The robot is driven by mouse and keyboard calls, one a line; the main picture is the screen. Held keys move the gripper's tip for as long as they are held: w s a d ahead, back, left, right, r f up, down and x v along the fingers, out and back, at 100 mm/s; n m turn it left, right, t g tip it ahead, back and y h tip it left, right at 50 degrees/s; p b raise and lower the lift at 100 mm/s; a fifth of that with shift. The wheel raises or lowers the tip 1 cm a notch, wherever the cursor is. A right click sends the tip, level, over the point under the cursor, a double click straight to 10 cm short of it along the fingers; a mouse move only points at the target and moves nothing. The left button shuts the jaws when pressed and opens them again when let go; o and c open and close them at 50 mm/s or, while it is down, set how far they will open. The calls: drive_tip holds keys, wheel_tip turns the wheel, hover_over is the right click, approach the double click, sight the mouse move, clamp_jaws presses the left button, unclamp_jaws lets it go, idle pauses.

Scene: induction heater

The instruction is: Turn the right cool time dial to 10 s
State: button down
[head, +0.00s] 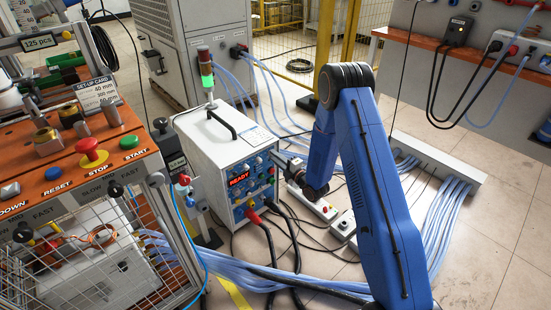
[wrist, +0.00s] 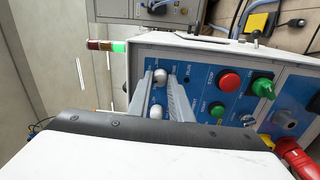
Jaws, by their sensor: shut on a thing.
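The induction heater is a white box (head: 212,140) with a blue front panel and a red READY display (head: 239,179). In the wrist view its blue panel (wrist: 195,85) appears turned on its side. My gripper (wrist: 161,76) is at the panel, its two grey fingers on either side of a small pale dial (wrist: 159,75), shut on it. A second pale dial (wrist: 155,111) shows between the fingers, lower in the picture. The labels and settings are too small or hidden to read. In the head view my gripper (head: 292,168) is at the panel's right edge, partly hidden by my arm.
A red button (wrist: 229,82), a green button (wrist: 217,109) and a green knob (wrist: 263,87) are right of my fingers. A red connector (wrist: 297,157) sticks out at lower right. Black cables (head: 268,238) run from the heater across the floor.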

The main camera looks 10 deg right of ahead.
drive_tip(key=c, duration=1.6)
unclamp_jaws()
drive_tip(key=shift+s, duration=0.1)
drive_tip(key=v, duration=1.7)
drive_tip(key=shift+s+d+f, duration=0.1)
